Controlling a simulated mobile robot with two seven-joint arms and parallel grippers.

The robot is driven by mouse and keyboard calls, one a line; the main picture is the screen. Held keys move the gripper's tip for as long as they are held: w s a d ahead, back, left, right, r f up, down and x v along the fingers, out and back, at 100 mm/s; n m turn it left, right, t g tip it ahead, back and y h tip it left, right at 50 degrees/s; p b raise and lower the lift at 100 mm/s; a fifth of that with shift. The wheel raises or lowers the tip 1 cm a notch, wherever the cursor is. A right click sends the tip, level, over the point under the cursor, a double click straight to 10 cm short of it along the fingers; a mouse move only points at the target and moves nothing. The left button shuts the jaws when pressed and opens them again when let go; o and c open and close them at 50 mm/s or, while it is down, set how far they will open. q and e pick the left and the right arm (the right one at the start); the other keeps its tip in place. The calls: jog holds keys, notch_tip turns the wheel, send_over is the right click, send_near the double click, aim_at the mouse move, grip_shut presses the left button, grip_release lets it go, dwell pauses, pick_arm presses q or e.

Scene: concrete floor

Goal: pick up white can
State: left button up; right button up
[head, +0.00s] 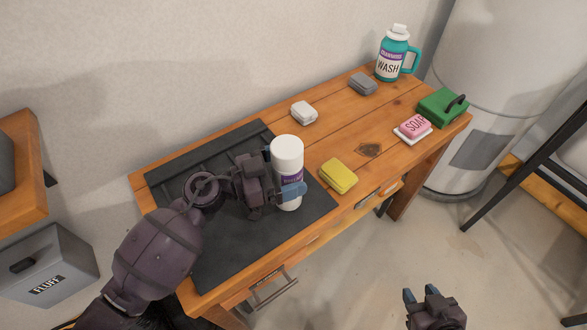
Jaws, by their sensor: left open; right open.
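The white can (287,153) stands upright on the dark mat (225,255) on the wooden table; it has a purple label band. My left gripper (281,172) is open at the can, with one blue fingertip at the can's far left side and the other across its lower front. The can sits between the fingers; whether they touch it cannot be told. My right gripper (421,296) is open and empty, low at the picture's bottom right, away from the table.
On the table (340,215) are a yellow sponge (338,176) right of the can, a white block (303,112), a grey block (362,83), pink soap (414,126), a green box (440,106) and a teal wash bottle (393,56). A large white tank (490,70) stands behind right.

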pick_arm(q)
jog(key=shift+d, duration=0.1)
jog(key=shift+r, duration=0.1)
jog(key=c, duration=1.2)
